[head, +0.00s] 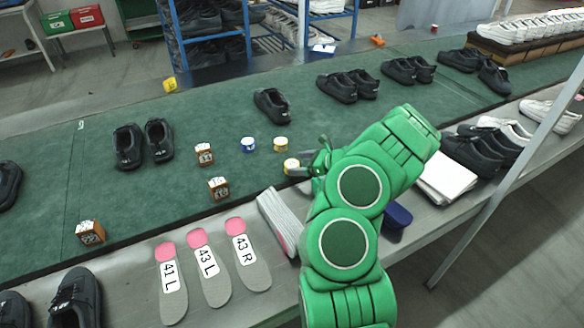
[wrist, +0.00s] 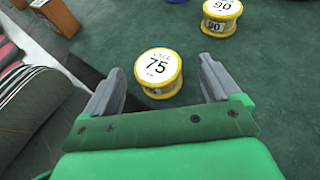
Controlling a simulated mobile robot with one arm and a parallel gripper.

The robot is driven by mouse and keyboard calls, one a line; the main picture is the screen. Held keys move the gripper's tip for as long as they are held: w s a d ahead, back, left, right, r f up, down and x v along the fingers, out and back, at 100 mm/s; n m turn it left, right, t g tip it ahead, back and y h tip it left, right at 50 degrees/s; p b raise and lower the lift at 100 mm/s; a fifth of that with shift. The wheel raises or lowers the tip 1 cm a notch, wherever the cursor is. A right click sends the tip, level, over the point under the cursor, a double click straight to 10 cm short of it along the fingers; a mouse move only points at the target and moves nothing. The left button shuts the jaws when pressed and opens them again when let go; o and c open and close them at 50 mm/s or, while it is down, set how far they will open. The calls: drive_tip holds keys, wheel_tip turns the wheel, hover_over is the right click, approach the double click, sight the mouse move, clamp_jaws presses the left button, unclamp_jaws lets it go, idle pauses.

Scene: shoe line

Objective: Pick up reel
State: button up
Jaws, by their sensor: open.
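A yellow reel with a white label reading 75 (wrist: 158,68) lies flat on the green mat between and just beyond my fingertips in the wrist view. In the head view this reel (head: 291,166) sits near the mat's front edge, beside my gripper (head: 306,170). My gripper is open and empty, with its two grey fingers spread (wrist: 160,85) on either side of the reel. A second yellow reel, labelled 90 (wrist: 221,14), lies farther back; the head view shows it too (head: 281,144). A blue reel (head: 248,144) stands left of it.
Numbered wooden blocks (head: 204,154) stand on the mat to the left. Black shoes (head: 271,104) are spread over the green mat (head: 230,115). Insoles (head: 208,265) and a grey-white sole (head: 279,223) lie along the front ledge close to my arm.

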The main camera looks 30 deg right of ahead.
sight(293, 164)
drive_tip(key=shift+x, duration=2.6)
drive_tip(key=shift+s+a, duration=0.1)
drive_tip(key=shift+a, duration=0.05)
drive_tip(key=c, duration=1.1)
drive_tip(key=shift+o, duration=0.2)
